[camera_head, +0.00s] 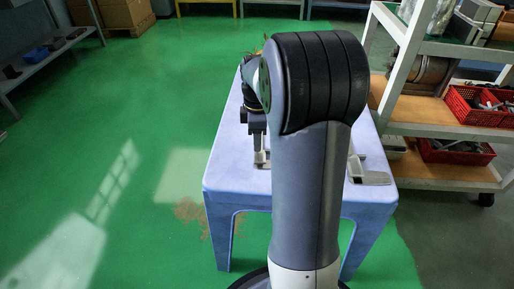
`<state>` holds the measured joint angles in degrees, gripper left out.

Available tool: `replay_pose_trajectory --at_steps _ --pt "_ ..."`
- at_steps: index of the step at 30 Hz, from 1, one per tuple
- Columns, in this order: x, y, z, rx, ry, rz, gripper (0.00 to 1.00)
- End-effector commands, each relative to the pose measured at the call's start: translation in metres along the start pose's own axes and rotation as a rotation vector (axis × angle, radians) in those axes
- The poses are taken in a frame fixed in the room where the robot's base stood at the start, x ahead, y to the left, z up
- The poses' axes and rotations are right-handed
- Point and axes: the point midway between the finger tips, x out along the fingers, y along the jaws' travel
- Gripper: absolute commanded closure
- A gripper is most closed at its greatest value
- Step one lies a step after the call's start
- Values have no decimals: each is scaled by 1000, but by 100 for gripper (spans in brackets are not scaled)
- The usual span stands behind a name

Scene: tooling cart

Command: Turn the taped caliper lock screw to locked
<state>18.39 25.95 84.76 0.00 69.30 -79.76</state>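The blue-grey table (233,180) stands in front of me. My arm rises through the middle of the view and hides the table's centre. Part of my gripper (259,148) shows left of the arm, pointing down over the table's left side. Its fingers are small and partly hidden, so I cannot tell whether they are open or hold anything. A pale grey flat piece (369,177) lies on the table right of my arm; it may be part of the caliper. I cannot make out any lock screw or tape.
A shelved cart (445,130) stands close to the right, with red bins (478,115) of metal parts. Cardboard boxes (125,14) and a grey shelf (45,62) are at the back left.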

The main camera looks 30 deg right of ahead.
Motion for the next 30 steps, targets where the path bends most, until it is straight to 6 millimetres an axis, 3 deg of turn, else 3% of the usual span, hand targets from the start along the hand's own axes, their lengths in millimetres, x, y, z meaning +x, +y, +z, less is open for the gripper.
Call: replay_pose_trajectory --at_steps 1,6,17,30 --pt "11 0 0 0 0 -2 61" --pt "26 0 0 0 0 -2 61" --pt "28 0 0 1 0 0 62" --pt "28 0 0 1 0 0 98"
